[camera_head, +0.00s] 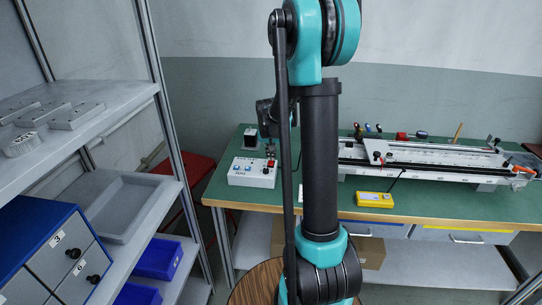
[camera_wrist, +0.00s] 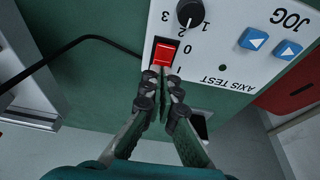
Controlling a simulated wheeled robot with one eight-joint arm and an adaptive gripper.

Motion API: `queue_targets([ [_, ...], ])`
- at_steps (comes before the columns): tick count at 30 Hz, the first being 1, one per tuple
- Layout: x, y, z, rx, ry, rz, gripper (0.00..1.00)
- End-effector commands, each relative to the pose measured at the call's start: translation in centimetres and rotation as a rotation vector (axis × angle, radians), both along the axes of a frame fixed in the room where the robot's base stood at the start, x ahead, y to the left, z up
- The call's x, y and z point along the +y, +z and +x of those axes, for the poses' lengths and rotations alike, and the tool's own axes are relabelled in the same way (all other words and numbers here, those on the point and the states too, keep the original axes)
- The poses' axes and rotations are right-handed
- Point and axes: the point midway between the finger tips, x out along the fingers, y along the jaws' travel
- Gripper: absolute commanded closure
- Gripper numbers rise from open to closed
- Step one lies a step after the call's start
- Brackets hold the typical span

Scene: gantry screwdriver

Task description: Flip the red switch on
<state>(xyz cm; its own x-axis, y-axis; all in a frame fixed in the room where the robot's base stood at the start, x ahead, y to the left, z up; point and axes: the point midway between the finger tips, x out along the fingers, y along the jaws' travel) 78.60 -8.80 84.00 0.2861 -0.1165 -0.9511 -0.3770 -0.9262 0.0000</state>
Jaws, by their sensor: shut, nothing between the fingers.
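The red switch (camera_wrist: 164,53) sits in a black frame on the white control box (camera_wrist: 225,60), beside a "0" and an "I" mark. My gripper (camera_wrist: 163,73) is shut and empty, with its fingertips at the switch's lower edge in the wrist view. I cannot tell whether the tips touch the switch or hover just above it, nor which way the rocker is tilted. In the head view the control box (camera_head: 248,177) stands at the left end of the green table, with the red switch (camera_head: 271,163) at its upper right and my gripper (camera_head: 270,149) just over it.
A black knob (camera_wrist: 190,12) and blue JOG buttons (camera_wrist: 253,38) share the panel. A black cable runs left in the wrist view. The green table (camera_head: 310,208) also holds a yellow meter (camera_head: 375,199) and a long linear gantry (camera_head: 430,158). A grey shelf (camera_head: 75,125) stands left.

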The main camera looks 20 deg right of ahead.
Motion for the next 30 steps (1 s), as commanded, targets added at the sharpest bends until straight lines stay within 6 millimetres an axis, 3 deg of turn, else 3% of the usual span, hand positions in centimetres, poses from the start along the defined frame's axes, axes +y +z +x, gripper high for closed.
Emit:
queue_targets([
  [16, -0.1, -0.6, 0.4, 0.081, 0.0, 0.032, 1.0],
  [30, 0.4, -0.5, -1.1, 0.081, -0.001, 0.032, 1.0],
])
